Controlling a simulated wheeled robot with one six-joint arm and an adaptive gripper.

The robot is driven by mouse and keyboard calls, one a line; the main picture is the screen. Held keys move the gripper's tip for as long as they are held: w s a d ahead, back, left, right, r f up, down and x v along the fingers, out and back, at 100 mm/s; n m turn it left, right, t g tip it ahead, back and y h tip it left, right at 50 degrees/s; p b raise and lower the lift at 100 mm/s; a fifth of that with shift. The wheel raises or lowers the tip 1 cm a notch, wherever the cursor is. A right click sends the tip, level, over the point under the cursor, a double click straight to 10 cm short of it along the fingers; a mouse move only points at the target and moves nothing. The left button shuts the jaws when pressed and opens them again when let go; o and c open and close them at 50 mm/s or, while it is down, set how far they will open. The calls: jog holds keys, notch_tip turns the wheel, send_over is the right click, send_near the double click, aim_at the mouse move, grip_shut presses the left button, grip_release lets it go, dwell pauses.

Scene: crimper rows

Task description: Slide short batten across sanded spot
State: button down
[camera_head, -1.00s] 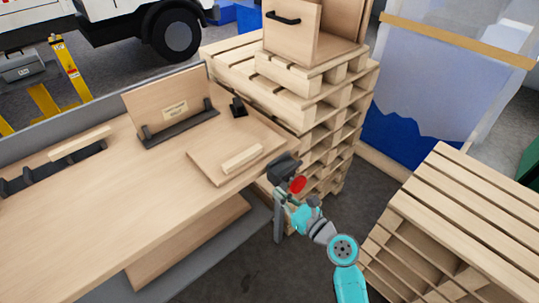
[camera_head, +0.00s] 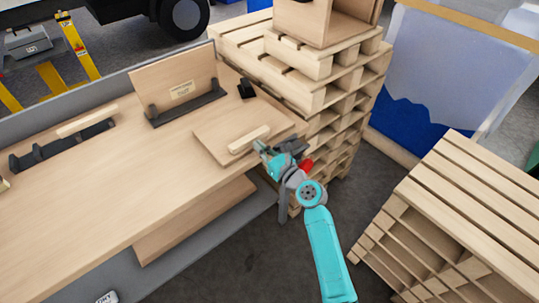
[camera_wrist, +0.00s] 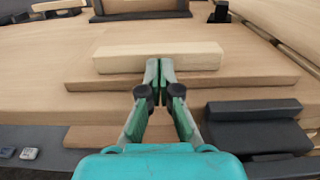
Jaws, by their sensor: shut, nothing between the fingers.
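The short batten (camera_head: 249,139) is a pale wooden strip lying on a flat square board (camera_head: 215,136) near the right end of the workbench. In the wrist view the batten (camera_wrist: 158,56) lies crosswise, just ahead of the fingertips. My gripper (camera_head: 260,146) is at the batten's near side; in the wrist view its shut fingers (camera_wrist: 159,66) point at the middle of the batten's near face. They look very close to it or touching; I cannot tell which. Nothing is between the fingers. No sanded spot can be made out; the batten may cover it.
A dark vise-like clamp (camera_head: 292,147) with a red part sits at the bench edge beside my gripper. An upright labelled panel (camera_head: 176,80) stands in a dark holder behind. A small black block (camera_head: 246,89) is beyond the board. Stacked pallets (camera_head: 340,90) crowd the right.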

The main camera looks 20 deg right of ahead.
aim_at(248, 136)
jog(key=shift+w+a, duration=0.15)
jog(key=shift+w, duration=0.3)
jog(key=x, duration=0.6)
jog(key=shift+w, duration=0.1)
dwell(0.4)
